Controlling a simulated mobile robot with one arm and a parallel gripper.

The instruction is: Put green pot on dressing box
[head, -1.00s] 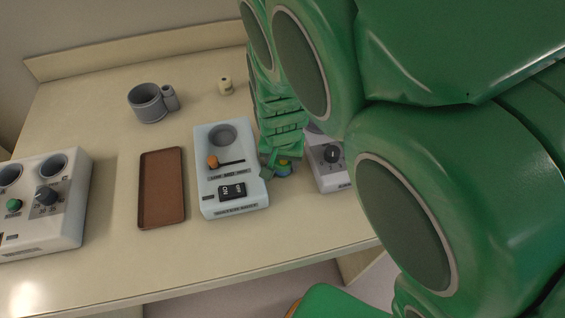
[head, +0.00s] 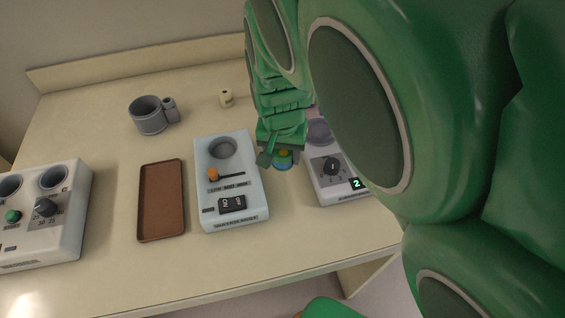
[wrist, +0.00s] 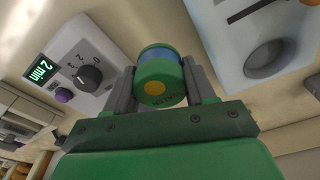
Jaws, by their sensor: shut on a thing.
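The green pot (wrist: 160,82) is a short round pot with a blue band and a yellow dot on its end. My gripper (wrist: 161,88) is shut on it, one finger on each side. In the head view the pot (head: 283,162) shows just below my gripper (head: 279,152), between the pale blue device and the grey-white dial unit, and seems to be held above the table. My arm hides part of that area. I cannot tell which thing is the dressing box; no readable label names it.
The pale blue device (head: 233,190) has a round well, slider and switch. The dial unit (head: 331,188) shows 2 min. A brown tray (head: 162,200), a grey mug-like holder (head: 149,115), a small cream roll (head: 226,97) and a white control box (head: 62,225) stand on the table (head: 110,150).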

